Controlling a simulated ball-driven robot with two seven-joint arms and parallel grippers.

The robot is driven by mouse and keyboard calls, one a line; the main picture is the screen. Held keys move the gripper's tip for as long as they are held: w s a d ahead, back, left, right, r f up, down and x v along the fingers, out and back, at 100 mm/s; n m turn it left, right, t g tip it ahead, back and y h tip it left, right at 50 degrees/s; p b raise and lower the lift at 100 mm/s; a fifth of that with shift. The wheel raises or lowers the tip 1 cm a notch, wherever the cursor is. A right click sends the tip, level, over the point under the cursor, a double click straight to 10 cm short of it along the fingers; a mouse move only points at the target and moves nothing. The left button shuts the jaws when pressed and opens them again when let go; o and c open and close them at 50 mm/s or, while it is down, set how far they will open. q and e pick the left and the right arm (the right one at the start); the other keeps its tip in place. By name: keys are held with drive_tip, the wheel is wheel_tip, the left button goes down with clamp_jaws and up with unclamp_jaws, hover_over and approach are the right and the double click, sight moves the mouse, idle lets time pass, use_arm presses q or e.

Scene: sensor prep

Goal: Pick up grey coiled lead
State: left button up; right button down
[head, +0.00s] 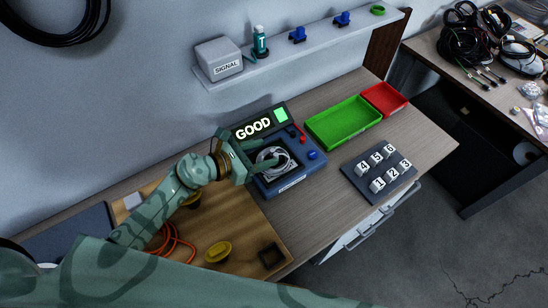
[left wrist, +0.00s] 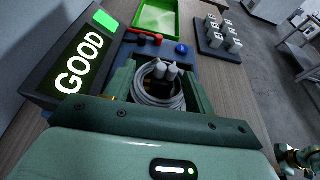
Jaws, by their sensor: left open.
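The grey coiled lead (head: 278,166) lies in the square recess of the blue test unit (head: 293,182), whose screen (head: 253,129) reads GOOD. In the left wrist view the coil (left wrist: 158,97) shows as several pale loops with two light-grey plugs (left wrist: 158,71) on top. My left gripper (head: 264,158) is open at the recess. In the left wrist view its fingers (left wrist: 160,84) stand on either side of the coil, with no clear grip on it. The coil's near edge is hidden by the gripper body. A small, distant part of my right arm seems to show at lower right there.
A green tray (head: 343,122) and a red tray (head: 384,99) stand behind the unit. A numbered block board (head: 379,178) is to the right. A wooden board holds an orange cable (head: 174,244) and a yellow part (head: 218,251). The shelf (head: 300,52) overhangs behind.

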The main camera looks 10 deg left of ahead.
sight(273, 153)
use_arm(q)
drive_tip(key=x, duration=0.5)
drive_tip(key=shift+s+d+b, duration=0.1)
drive_tip(key=shift+d+b, duration=0.25)
drive_tip(key=shift+d, duration=0.2)
clamp_jaws()
drive_tip(key=shift+r, duration=0.1)
